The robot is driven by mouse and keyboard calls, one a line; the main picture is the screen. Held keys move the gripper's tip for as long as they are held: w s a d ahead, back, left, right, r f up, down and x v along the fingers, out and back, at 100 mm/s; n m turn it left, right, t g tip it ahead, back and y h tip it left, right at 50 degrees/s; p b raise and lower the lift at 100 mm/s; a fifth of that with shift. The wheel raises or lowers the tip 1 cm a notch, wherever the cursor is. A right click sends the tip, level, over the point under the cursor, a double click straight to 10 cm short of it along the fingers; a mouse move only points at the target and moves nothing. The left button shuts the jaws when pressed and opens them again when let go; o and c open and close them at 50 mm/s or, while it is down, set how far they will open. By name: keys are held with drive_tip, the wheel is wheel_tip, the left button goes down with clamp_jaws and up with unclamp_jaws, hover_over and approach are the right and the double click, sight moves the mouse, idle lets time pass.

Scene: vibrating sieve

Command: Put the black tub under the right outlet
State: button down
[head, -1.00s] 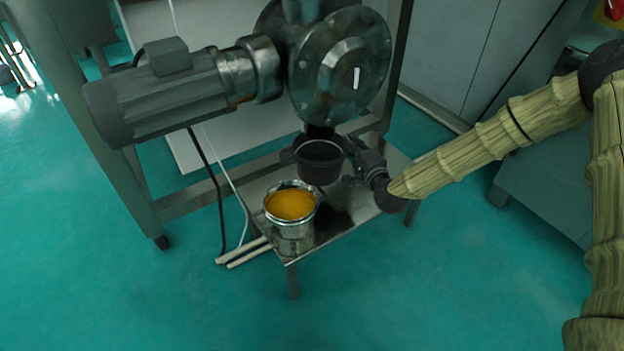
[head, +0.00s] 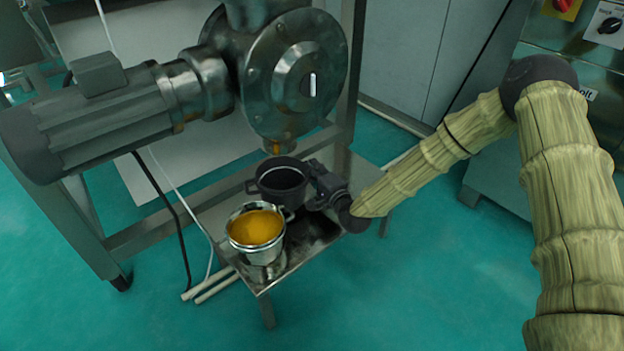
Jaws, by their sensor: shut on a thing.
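The black tub (head: 281,184) is a dark round pot with side handles, upright, with its mouth facing up. My gripper (head: 318,183) is shut on its right side; the fingertips are partly hidden against the tub. The outlet (head: 279,147) is a short spout below the round metal valve housing (head: 298,75), with orange material at its mouth. The tub is just below this outlet in the picture. I cannot tell whether the tub touches the small metal stand (head: 309,248).
A metal bucket of orange powder (head: 256,228) stands on the stand, close in front of the tub. A grey motor (head: 105,115) juts left from the housing. Frame legs stand behind. A control cabinet (head: 575,50) is at the right. Open green floor (head: 420,300) lies in front.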

drive_tip(key=shift+f+b, duration=0.3)
drive_tip(key=shift+f, duration=1.15)
drive_tip(key=c, duration=1.6)
unclamp_jaws()
drive_tip(key=shift+d, duration=0.1)
drive_tip(key=shift+o, duration=0.2)
drive_tip(key=shift+s+d+r, duration=0.1)
drive_tip(key=shift+s+r, duration=0.1)
drive_tip(key=shift+s, duration=0.1)
drive_tip(key=p+v, duration=0.5)
drive_tip(key=v, duration=0.5)
drive_tip(key=shift+s+d+r, duration=0.1)
drive_tip(key=shift+s, duration=0.05)
drive_tip(key=shift+s+d+p, duration=0.25)
drive_tip(key=shift+s+p, duration=0.05)
drive_tip(key=shift+s, duration=0.2)
